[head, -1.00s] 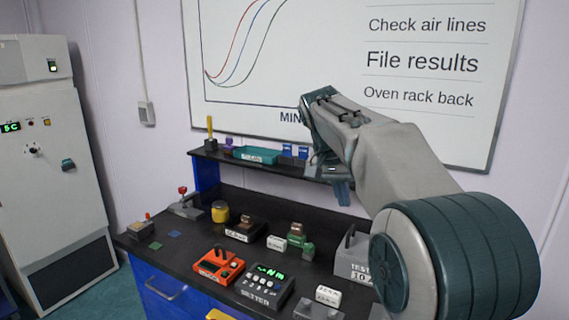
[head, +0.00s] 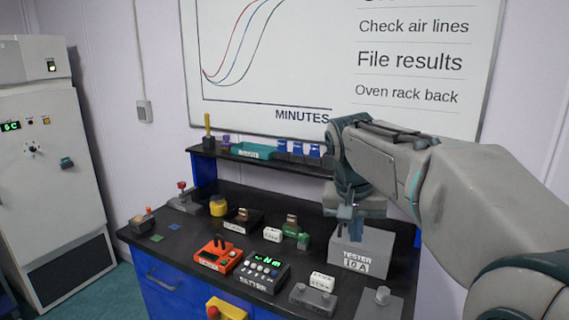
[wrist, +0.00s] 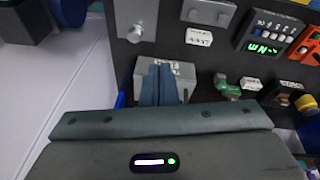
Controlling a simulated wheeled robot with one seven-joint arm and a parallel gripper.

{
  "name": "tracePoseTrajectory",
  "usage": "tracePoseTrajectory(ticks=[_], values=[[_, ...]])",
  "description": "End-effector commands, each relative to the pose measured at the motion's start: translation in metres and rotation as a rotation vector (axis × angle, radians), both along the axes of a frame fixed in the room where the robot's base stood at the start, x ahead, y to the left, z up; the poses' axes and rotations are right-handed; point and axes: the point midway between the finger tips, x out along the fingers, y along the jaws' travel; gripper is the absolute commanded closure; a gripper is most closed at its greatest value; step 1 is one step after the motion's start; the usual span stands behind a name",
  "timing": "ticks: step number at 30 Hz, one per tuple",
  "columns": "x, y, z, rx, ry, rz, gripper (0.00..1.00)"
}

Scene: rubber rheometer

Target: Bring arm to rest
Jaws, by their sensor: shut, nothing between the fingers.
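My gripper (head: 349,219) hangs below my wrist, pointing down just above the grey box labelled TESTER 10A (head: 360,254) at the right end of the dark bench. Its fingers are closed together with nothing between them. In the wrist view the blue-grey fingers of my gripper (wrist: 160,85) overlap the tester box (wrist: 198,88), hiding part of it. My forearm reaches in from the right side of the head view. I cannot tell the exact gap between the fingertips and the box.
The bench (head: 185,250) carries an orange device (head: 217,255), a grey SETTER unit (head: 262,271), a green part (head: 296,230) and a yellow pot (head: 218,206). A shelf with a teal tray (head: 254,151) stands behind. A white oven cabinet (head: 45,180) is at left. The air above the bench front is free.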

Motion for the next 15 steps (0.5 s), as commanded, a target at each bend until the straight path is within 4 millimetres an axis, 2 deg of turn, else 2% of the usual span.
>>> tracePoseTrajectory(ticks=[1, 9, 15], values=[[-0.016, -0.004, -0.006, 0.012, -0.002, 0.022, 1.0], [-0.108, -0.011, -0.063, 0.074, -0.026, 0.172, 1.0], [-0.163, -0.01, -0.109, 0.092, -0.05, 0.25, 1.0]])
